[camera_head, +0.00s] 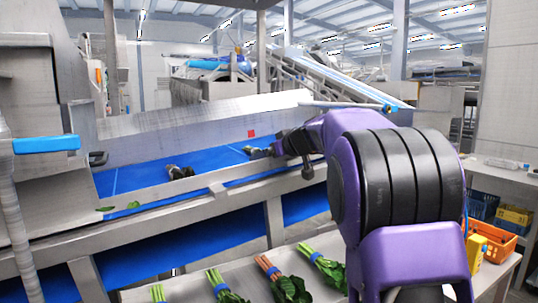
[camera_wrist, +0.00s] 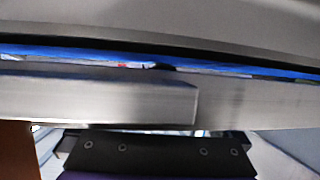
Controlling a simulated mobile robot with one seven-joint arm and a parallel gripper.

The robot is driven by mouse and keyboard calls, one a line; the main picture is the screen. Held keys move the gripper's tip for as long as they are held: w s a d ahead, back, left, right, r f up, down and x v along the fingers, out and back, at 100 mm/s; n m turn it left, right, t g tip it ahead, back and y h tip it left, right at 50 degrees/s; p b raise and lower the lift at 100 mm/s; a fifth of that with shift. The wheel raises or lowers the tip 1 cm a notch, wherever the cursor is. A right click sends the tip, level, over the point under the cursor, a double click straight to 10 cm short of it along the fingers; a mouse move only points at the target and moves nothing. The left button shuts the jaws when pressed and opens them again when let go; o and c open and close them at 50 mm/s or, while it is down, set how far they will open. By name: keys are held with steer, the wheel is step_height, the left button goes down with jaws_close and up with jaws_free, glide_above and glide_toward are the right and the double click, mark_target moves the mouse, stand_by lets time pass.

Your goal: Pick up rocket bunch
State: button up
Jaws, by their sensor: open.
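Several leafy green bunches lie in a row on the pale lower table in the head view. One has pale green stems and a blue band (camera_head: 232,296), one has reddish-orange stems (camera_head: 292,289), and one at the right has green stems and a blue band (camera_head: 330,270). I cannot tell which is rocket. A dark bunch (camera_head: 180,172) lies on the blue belt, and another leafy thing (camera_head: 256,152) lies close by my gripper (camera_head: 290,147). My gripper is over the belt's near side, small and partly hidden by my purple arm; it is open, and nothing shows held.
The blue belt (camera_head: 150,180) runs behind a metal rail (camera_head: 215,190). Loose leaves (camera_head: 105,209) lie at its left end. An orange crate (camera_head: 490,238) and a blue crate (camera_head: 482,205) stand at the right. The wrist view shows a metal edge (camera_wrist: 100,98) close by.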

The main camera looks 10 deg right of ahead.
steer(key=c, duration=1.2)
steer(key=o, duration=1.2)
steer(key=shift+s, duration=0.15)
steer(key=b+v, duration=0.2)
steer(key=v, duration=1.5)
steer(key=shift+s, duration=0.1)
